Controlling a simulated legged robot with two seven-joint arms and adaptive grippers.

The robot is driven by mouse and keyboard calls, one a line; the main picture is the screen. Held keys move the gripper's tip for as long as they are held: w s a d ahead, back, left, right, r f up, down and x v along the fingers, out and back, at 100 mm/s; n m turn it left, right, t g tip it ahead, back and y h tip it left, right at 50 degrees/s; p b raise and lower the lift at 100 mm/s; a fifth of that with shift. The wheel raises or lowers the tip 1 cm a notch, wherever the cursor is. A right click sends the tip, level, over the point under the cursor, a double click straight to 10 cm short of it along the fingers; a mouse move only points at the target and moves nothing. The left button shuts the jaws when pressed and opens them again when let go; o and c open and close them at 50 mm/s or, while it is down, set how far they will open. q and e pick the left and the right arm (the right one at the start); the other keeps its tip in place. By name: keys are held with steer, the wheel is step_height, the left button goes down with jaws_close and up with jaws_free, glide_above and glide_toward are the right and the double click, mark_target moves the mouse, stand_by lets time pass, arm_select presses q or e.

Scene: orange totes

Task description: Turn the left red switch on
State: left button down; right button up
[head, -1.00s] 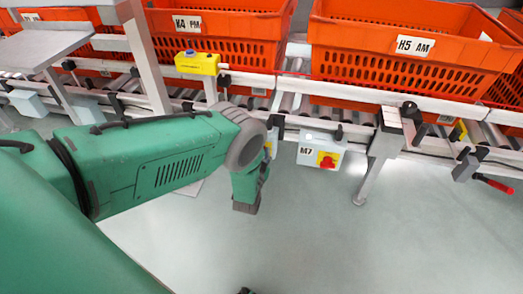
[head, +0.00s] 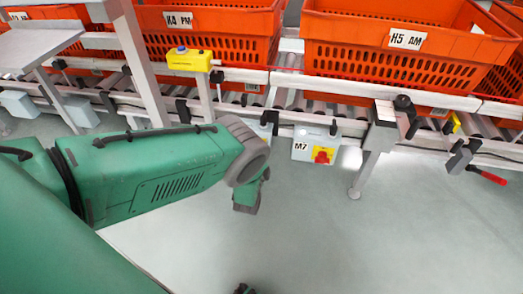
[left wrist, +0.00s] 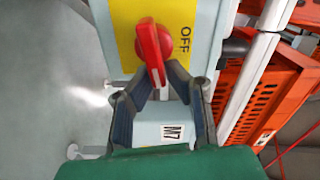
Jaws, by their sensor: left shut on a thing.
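Orange totes (head: 400,66) stand on the roller conveyor behind the box. A yellow box with a blue button (head: 190,60) sits on the rail to the left. A support leg (head: 366,170) and a red-handled lever (head: 487,175) are to the right. The floor in front is clear.

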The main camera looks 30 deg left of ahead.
arm_select(q)
steer(key=shift+s+a+f+m, duration=0.2)
steer(key=shift+f+m, duration=0.1)
steer(key=shift+m, duration=0.2)
steer(key=shift+s+a+f+m, duration=0.2)
steer(key=shift+f+m, duration=0.1)
steer(key=shift+m, duration=0.2)
steer(key=c, duration=1.6)
jaws_free()
steer(key=shift+r, duration=0.15)
steer(key=shift+s+d, duration=0.2)
steer(key=v, duration=1.1)
steer(key=shift+s, duration=0.25)
